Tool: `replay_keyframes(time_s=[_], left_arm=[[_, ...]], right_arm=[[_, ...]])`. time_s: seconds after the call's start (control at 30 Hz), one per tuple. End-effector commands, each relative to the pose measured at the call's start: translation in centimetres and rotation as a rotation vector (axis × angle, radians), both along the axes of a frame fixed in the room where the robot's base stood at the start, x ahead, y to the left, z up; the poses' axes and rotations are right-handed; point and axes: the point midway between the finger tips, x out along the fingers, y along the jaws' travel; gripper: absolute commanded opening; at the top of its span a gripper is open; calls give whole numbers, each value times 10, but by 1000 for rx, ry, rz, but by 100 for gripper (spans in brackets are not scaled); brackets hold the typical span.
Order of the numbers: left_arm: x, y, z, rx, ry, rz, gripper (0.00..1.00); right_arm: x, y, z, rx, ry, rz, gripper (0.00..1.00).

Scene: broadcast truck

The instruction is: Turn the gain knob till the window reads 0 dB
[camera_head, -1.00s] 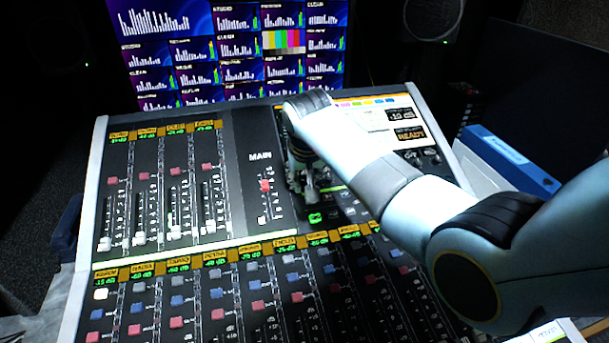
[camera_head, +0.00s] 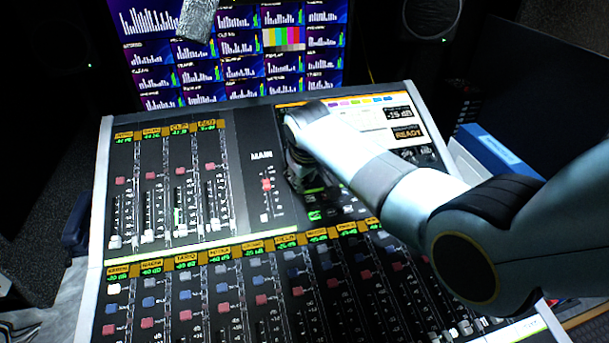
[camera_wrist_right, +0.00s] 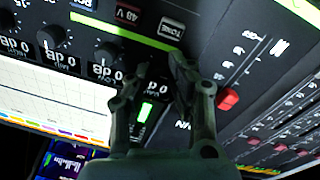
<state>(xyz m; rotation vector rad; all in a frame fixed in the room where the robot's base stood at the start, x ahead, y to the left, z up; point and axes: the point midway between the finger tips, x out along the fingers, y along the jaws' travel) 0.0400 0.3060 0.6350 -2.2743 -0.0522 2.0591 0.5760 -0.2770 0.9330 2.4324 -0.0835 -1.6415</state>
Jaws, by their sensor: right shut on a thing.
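My right gripper (camera_head: 308,182) is at the console's upper middle, to the right of the MAIN fader, with my forearm covering part of the panel. In the right wrist view its two dark fingers (camera_wrist_right: 159,68) point at the panel and are closed on a small dark knob, mostly hidden between the tips. I cannot read that knob's label. A dark window (camera_head: 399,114) at the console's upper right seems to read -15 dB. My left gripper is not in view.
Other dark knobs (camera_wrist_right: 105,51) with small dB windows stand beside the fingers. A red fader cap (camera_wrist_right: 228,98) is right of them. A grey textured object (camera_head: 197,18) hangs before the screens.

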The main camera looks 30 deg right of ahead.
Motion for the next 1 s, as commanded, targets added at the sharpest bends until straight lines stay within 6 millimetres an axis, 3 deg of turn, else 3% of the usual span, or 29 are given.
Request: replay_keyframes(time_s=[0.27,0.3,0.37,0.73,1.0], left_arm=[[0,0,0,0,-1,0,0],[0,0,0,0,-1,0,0],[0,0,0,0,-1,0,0],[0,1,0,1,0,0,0],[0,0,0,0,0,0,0]], right_arm=[[0,1,-1,3,0,1,0],[0,1,-1,3,0,0,22],[0,1,-1,3,0,0,29],[-2,2,5,1,-1,0,29],[-19,10,48,2,-4,1,29]])
